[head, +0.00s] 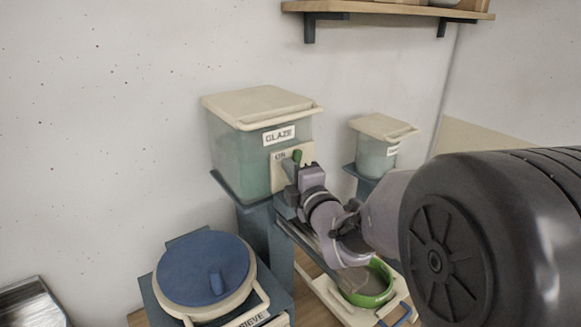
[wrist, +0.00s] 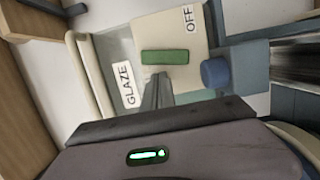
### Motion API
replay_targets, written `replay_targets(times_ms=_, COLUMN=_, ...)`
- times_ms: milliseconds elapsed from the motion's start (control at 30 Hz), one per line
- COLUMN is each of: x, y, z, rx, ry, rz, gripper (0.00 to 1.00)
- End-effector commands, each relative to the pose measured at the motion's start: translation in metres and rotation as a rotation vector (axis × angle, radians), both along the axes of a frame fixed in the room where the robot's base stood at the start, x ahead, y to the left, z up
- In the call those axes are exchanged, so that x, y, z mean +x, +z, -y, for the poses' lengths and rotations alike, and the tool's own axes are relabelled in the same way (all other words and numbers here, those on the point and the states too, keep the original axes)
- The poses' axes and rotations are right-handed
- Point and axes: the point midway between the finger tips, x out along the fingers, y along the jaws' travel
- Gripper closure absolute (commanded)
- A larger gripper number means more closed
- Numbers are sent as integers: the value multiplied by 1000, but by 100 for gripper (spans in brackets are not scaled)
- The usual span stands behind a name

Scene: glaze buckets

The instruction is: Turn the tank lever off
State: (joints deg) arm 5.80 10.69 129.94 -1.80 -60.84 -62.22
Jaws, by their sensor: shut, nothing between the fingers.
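The glaze tank (head: 240,150) is a translucent greenish box with a cream lid and a GLAZE label. A cream plate (head: 308,152) on its front bears ON at its upper left, and OFF (wrist: 188,18) shows in the wrist view. The green lever (wrist: 165,57) is a short bar on this plate; its upper end (head: 297,156) shows upright in the head view, near ON. My gripper (wrist: 158,92) is shut and empty, its tips close beside the lever's long side. I cannot tell whether they touch. In the head view my gripper (head: 290,178) hides the lever's lower part.
A blue spout (wrist: 215,72) sits below the plate. A blue-lidded sieve bucket (head: 205,268) stands at lower left. A green bowl (head: 372,285) sits below the tank, and a smaller lidded tank (head: 378,150) stands to the right. A wooden shelf (head: 400,10) is above.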

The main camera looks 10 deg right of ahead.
Motion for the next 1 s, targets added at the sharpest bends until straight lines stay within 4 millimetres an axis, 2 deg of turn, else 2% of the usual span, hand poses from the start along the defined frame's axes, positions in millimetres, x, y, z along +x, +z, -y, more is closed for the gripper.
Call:
replay_targets(times_ms=267, x=1, y=2, z=2, rx=62, ry=0, rz=-24, gripper=100)
replay_targets(times_ms=1000, x=11, y=15, z=26, rx=560, ry=-2, rz=-232, gripper=100)
